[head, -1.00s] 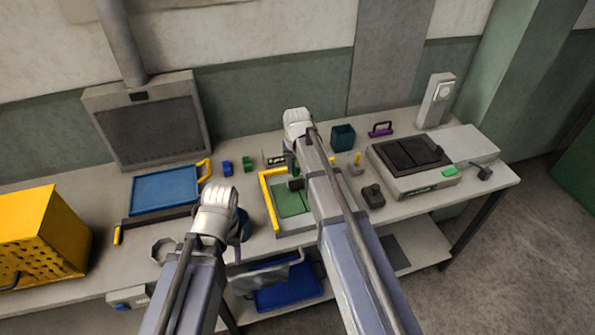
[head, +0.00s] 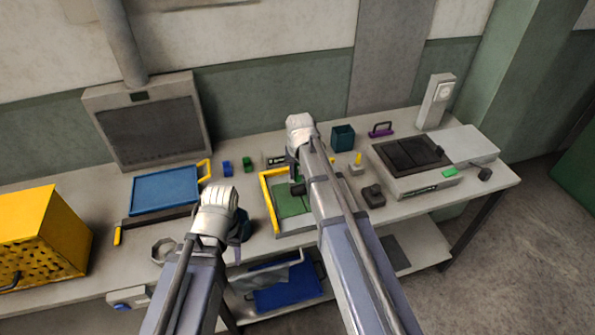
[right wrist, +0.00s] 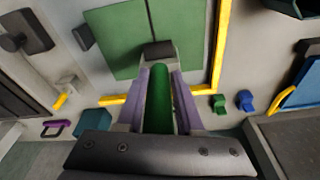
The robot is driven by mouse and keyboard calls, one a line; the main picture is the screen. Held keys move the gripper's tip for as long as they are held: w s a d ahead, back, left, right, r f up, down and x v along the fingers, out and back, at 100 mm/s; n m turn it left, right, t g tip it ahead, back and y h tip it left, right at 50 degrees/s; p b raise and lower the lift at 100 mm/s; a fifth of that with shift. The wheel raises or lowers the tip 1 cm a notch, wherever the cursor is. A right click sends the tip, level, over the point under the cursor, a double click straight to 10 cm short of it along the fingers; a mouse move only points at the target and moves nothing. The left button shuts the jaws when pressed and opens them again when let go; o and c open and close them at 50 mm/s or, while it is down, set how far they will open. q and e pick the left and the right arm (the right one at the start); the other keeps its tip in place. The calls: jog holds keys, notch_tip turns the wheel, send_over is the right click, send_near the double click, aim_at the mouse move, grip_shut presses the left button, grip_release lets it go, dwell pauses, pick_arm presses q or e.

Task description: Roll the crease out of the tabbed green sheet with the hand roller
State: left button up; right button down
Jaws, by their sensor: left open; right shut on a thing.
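The green sheet (head: 291,206) lies in a yellow-edged frame at the middle of the bench. In the right wrist view the sheet (right wrist: 190,35) has a line running across it, from the top edge toward the roller. My right gripper (right wrist: 160,88) is shut on the green handle of the hand roller (right wrist: 158,100). The roller's dark head is at the sheet's near edge; I cannot tell whether it touches. In the head view my right arm partly covers the sheet. My left gripper (head: 241,238) is open and empty, left of the frame, partly hidden by its arm.
A blue tray (head: 165,190) and a yellow perforated box (head: 40,238) stand to the left. A dark teal bin (head: 342,137), a purple handle (head: 381,129), a dark block (head: 373,195) and a black-topped device (head: 412,155) are to the right. Small blue and green blocks (head: 247,163) sit behind.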

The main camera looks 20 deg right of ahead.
jog(key=s, duration=0.2)
jog(key=shift+s+d+r, duration=0.1)
jog(key=shift+s, duration=0.4)
